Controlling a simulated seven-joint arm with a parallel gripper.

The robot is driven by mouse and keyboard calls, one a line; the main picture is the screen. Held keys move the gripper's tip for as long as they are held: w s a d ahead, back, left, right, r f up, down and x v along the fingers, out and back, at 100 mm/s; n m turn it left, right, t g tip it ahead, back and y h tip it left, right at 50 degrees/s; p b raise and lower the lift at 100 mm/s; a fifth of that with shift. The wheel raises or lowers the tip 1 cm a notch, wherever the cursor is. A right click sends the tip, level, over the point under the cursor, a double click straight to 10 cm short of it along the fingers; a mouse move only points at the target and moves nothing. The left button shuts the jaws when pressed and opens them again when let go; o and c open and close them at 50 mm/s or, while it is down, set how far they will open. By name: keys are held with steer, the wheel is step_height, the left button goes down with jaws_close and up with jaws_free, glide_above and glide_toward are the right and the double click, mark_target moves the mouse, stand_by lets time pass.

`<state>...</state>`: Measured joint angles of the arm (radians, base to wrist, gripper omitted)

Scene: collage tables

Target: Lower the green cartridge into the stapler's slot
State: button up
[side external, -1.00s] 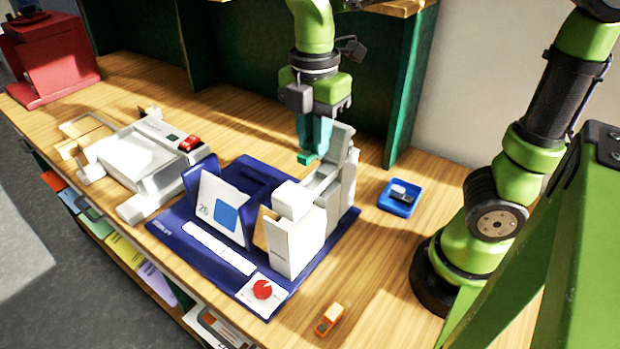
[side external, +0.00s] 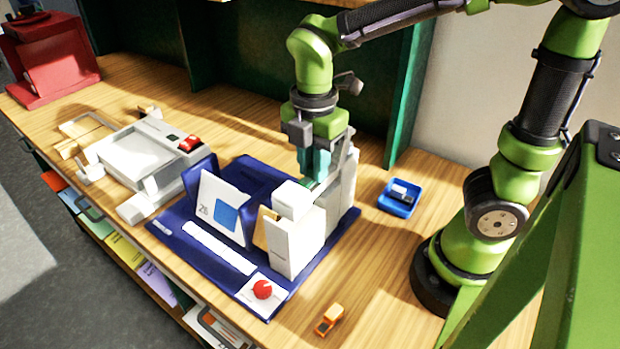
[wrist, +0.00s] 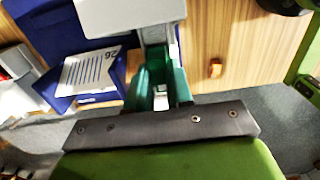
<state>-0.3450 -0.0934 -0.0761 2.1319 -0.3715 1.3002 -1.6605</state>
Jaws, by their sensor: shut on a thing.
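The stapler (side external: 292,240) is a tall white and grey machine on a blue mat. In the wrist view its white body (wrist: 130,14) fills the top middle. In the wrist view my gripper (wrist: 160,90) is shut on the green cartridge (wrist: 156,68), which lies between the fingers against the stapler. In the side view only a sliver of green shows at the fingertips. The slot itself is hidden, so I cannot tell how deep the cartridge sits.
A blue tray (side external: 386,203) with small items stands right of the stapler. An orange sharpener-like object (side external: 329,320) lies near the front edge. A white machine (side external: 150,155) and a red one (side external: 50,65) stand to the left. A card holder (side external: 207,192) is beside the stapler.

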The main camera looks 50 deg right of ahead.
steer(key=shift+f, duration=0.15)
steer(key=o, duration=0.9)
step_height(320, 180, up, 17)
steer(key=shift+f, duration=0.1)
stand_by(0.4)
step_height(320, 180, down, 17)
steer(key=shift+r, duration=0.45)
